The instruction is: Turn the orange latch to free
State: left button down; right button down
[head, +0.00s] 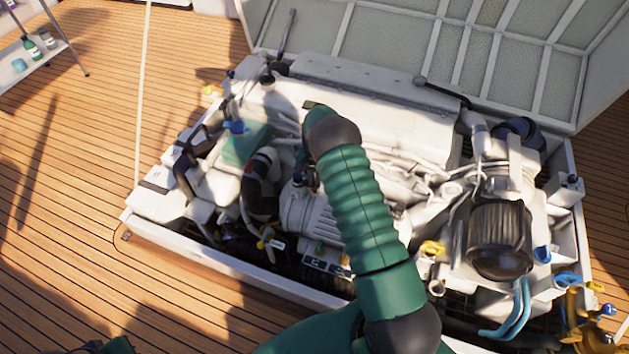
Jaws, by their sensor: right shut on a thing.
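My right arm comes in from the bottom and reaches over the engine (375,92). My right gripper (306,163) is mostly hidden behind its own wrist, low among the engine parts left of the middle. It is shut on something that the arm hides. I cannot make out an orange latch for certain. A yellow handle (265,240) shows at the engine's front, below and left of the gripper and apart from it. My left gripper is not in view.
The raised hatch lid (500,45) stands behind the engine. The white hatch rim (215,262) runs along the front. A yellow cap (432,247), a dark filter (500,240) and blue hoses (517,310) are at the right.

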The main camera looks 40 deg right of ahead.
jog(key=shift+r+n, duration=0.1)
jog(key=shift+n, duration=0.2)
jog(key=n+p, duration=0.1)
jog(key=n, duration=0.2)
jog(key=shift+n, duration=0.4)
jog(key=n+p, duration=0.1)
jog(key=n, duration=0.5)
jog(key=shift+w+d+p, duration=0.1)
jog(key=shift+p, duration=0.25)
jog(key=n, duration=0.3)
jog(key=shift+n, duration=0.4)
jog(key=shift+n+p, duration=0.3)
jog(key=shift+n, duration=1.4)
jog(key=c, duration=1.5)
grip_release()
